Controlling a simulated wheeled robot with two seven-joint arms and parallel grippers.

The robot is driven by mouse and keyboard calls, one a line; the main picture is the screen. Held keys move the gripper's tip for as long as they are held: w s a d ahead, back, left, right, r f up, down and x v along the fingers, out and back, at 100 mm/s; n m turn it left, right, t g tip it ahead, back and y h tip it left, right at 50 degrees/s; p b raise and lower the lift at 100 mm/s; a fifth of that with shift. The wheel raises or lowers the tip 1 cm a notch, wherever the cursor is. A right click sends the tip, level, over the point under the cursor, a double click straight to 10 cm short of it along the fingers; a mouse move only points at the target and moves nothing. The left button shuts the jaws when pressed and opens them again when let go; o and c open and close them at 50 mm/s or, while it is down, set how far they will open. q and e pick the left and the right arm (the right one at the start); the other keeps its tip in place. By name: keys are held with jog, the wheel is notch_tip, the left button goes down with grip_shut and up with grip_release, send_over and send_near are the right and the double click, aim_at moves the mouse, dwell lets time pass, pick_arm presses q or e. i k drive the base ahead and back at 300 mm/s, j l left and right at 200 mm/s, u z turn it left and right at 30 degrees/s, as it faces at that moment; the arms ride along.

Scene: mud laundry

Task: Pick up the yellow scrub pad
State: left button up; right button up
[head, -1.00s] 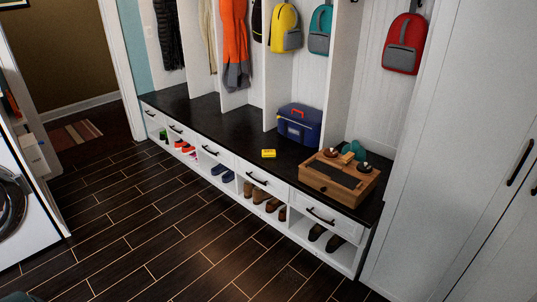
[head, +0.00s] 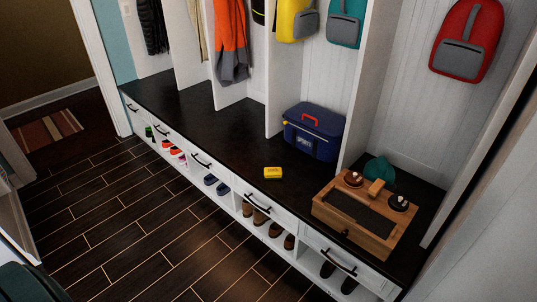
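The yellow scrub pad (head: 273,172) lies flat on the dark bench top (head: 222,142), near its front edge. It is a small bright yellow block with a dark mark on its top. Nothing covers it. Neither of my grippers shows in the head view.
A blue box with a red handle (head: 313,131) stands behind and right of the pad. A wooden box (head: 366,214) with small items on top is farther right. Drawers and shoe cubbies are below the bench. Backpacks and coats hang above. The dark plank floor (head: 140,215) in front is clear.

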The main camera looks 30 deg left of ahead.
aim_at(270, 173)
jog(key=i+j, duration=0.75)
jog(key=i, duration=0.25)
jog(key=i+j, duration=0.4)
jog(key=i+j+u, duration=0.1)
jog(key=i+j, duration=0.25)
jog(key=i, duration=0.2)
